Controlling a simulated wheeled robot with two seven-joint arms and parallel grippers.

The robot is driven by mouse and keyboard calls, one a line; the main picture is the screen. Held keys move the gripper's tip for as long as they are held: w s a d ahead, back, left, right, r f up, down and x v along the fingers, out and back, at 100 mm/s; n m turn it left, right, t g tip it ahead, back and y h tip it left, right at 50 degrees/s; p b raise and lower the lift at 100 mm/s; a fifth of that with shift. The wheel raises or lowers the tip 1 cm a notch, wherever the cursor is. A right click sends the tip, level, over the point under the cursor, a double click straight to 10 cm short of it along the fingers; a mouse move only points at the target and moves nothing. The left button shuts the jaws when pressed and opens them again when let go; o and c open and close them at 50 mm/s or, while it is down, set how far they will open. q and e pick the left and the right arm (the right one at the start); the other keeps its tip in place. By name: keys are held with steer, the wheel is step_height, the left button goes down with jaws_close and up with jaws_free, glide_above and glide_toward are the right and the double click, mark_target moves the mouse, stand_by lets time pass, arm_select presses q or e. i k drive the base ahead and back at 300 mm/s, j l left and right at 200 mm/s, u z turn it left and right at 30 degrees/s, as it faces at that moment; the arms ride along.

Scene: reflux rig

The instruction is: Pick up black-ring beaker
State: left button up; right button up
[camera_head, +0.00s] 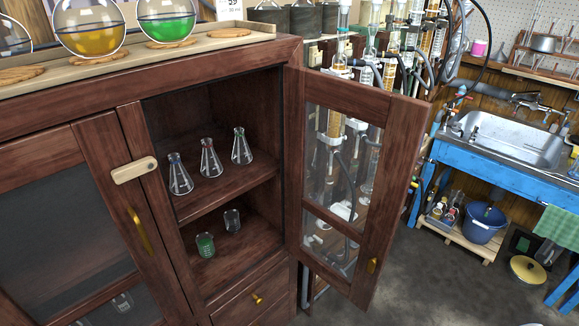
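Two small glass beakers stand on the lower shelf (215,272) of the open wooden cabinet. The rear, right-hand beaker (232,220) is dark grey and clear and looks like the black-ring one, though its ring is too small to make out surely. The front, left-hand beaker (205,245) has green on it. The two stand apart and upright. Neither of my grippers is in view.
Three conical flasks (210,160) with blue, red and green necks stand on the upper shelf. The glazed right door (380,150) is swung open. The left door (65,210) is closed, with faint glassware behind it. Round flasks (90,28) stand on top.

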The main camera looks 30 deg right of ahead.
mark_target(232, 218)
steer(key=i+l+u, duration=0.1)
steer(key=l+u, duration=0.15)
steer(key=l, duration=0.5)
steer(key=l+u, duration=0.25)
steer(key=l, duration=0.55)
steer(key=l+u, duration=0.25)
steer(key=l, duration=0.55)
steer(key=k+l+u, duration=0.1)
steer(key=l+u, duration=0.15)
steer(key=l, duration=0.5)
